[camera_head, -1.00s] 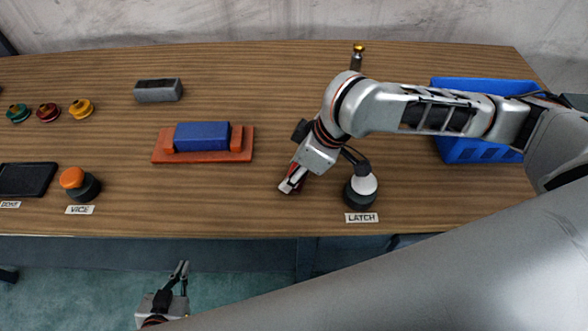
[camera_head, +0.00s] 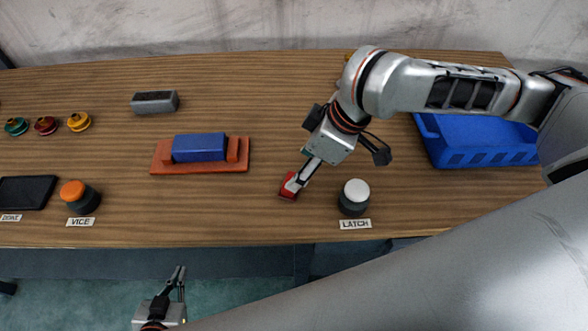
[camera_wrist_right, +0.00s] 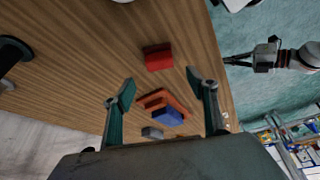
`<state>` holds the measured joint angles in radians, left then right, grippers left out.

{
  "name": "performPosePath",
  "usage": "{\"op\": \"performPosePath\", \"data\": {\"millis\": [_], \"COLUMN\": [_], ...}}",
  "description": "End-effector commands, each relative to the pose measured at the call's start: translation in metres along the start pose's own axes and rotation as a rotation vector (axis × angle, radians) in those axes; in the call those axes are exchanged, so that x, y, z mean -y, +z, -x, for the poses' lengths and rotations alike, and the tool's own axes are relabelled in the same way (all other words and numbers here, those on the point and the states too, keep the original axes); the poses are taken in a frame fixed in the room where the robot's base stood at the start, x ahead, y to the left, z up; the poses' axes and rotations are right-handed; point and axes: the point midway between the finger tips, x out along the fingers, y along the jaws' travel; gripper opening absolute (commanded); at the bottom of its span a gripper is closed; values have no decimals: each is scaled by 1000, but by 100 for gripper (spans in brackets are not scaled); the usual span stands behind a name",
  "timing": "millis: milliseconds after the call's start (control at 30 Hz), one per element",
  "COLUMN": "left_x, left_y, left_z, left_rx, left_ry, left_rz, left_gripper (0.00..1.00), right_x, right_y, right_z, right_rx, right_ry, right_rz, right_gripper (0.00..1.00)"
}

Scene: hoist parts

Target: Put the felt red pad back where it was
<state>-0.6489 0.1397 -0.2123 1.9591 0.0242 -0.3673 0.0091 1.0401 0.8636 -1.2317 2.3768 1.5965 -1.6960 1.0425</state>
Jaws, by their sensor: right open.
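The red pad (camera_head: 289,187) lies on the wooden table near its front edge, left of the LATCH button; it also shows in the right wrist view (camera_wrist_right: 157,57). My right gripper (camera_head: 298,180) is just above and beside the pad in the head view and hides part of it. In the right wrist view its fingers (camera_wrist_right: 160,78) are spread wide with nothing between them, and the pad lies beyond the tips. My left gripper (camera_head: 179,268) hangs in front of the table, away from the pad; its fingertips look close together, and their state is unclear.
A blue block (camera_head: 199,148) sits in an orange holder (camera_head: 200,170). The LATCH button (camera_head: 354,192) stands close right of my right gripper, the VICE button (camera_head: 78,196) at the left. A blue crate (camera_head: 480,155) is at the right. Table between holder and pad is clear.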

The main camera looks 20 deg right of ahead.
Motion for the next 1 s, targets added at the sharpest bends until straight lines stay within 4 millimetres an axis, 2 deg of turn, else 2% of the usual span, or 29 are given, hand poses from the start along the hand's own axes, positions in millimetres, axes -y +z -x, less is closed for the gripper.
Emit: {"op": "performPosePath", "data": {"millis": [33,100,300,1000], "left_x": [1,1,2,2], "left_y": [-4,-7,-11,-10], "left_z": [2,4,6,5], "left_rx": [-2,-3,-6,-3], "left_ry": [0,0,-1,-1], "left_rz": [0,0,0,-1], "left_gripper": [0,0,0,0], "right_x": [-1,-1,0,0], "right_y": [-1,-1,0,0], "right_z": [12,22,37,38], "right_rx": [-2,-2,0,0], "right_ry": [4,4,1,-1], "right_rz": [1,2,0,0], "right_gripper": [58,58,58,58]}}
